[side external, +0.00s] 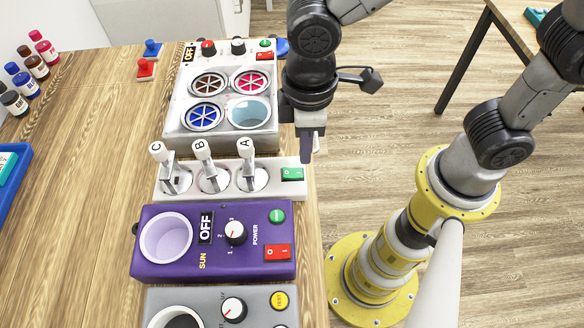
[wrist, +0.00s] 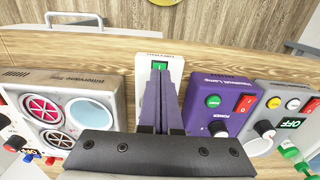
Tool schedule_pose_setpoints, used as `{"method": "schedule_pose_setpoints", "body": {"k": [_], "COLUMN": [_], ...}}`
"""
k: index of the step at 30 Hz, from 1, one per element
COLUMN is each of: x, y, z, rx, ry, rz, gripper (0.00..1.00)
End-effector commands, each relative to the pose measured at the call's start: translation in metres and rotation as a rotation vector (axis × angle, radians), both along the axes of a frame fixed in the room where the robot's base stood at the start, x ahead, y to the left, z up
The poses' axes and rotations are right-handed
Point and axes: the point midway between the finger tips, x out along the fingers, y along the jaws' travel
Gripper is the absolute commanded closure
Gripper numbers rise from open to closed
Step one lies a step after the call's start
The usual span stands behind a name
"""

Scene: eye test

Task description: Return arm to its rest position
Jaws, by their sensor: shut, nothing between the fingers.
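My gripper (side external: 307,150) points down at the right edge of the wooden table in the side external view, just beyond the green switch end of the white lever panel (side external: 205,190). In the wrist view my gripper (wrist: 159,70) has its two purple-grey fingers together, with nothing between them. They appear over the lever panel and hide most of it; its green switch (wrist: 159,66) shows at the fingertips. The height of the fingers above the panel is hard to tell.
A grey-white device (side external: 222,140) with several round wells stands behind the lever panel. A purple lamp box (side external: 190,262) and a grey box (side external: 262,296) stand in front.

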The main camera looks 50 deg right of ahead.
Motion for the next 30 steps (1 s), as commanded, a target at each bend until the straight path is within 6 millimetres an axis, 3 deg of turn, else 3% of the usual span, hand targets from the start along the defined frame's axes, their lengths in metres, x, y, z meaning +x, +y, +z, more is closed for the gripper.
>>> {"method": "schedule_pose_setpoints", "body": {"k": [12,23,26,30], "x": [0.000,0.001,0.010,0.029], "y": [0.000,-0.001,-0.011,-0.054], "z": [0.027,0.029,0.035,0.070], "rx": [0.001,0.000,0.014,0.077], "ry": [-0.001,0.000,-0.016,-0.100], "rz": [0.000,-0.005,-0.047,-0.195], "gripper": [1.00,1.00,1.00,1.00]}}
